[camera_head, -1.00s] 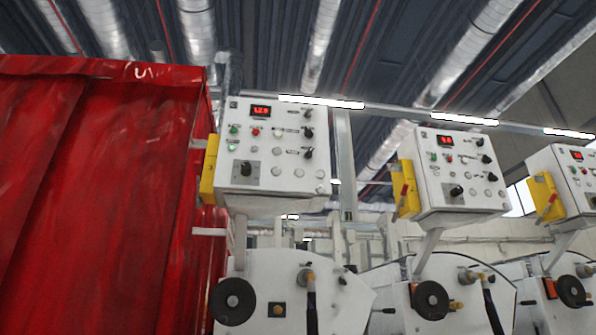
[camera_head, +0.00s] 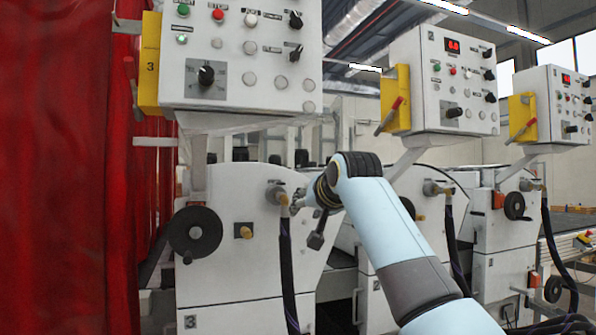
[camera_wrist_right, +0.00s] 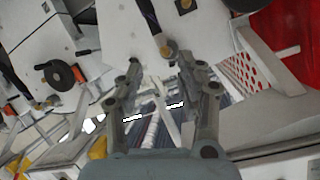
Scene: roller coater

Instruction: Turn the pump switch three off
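The nearest control panel (camera_head: 232,100) is white and has a yellow box (camera_head: 149,62) marked 3 on its left side. Its black rotary knobs are an upper knob (camera_head: 295,20) and a lower knob (camera_head: 296,52) at the right, and a larger knob (camera_head: 206,75) on a grey plate. The small labels are too blurred to tell which is the pump switch. My right gripper (camera_head: 310,218) is below and right of this panel, apart from the knobs. In the right wrist view its two fingers (camera_wrist_right: 160,64) are spread with nothing between them. My left gripper is out of view.
A red curtain (camera_head: 60,160) fills the left. Below the panel stands a white machine housing (camera_head: 235,275) with a black handwheel (camera_head: 195,232) and a dark hose (camera_head: 287,262). Similar panels, a middle one (camera_head: 425,90) and a far one (camera_head: 546,90), stand to the right.

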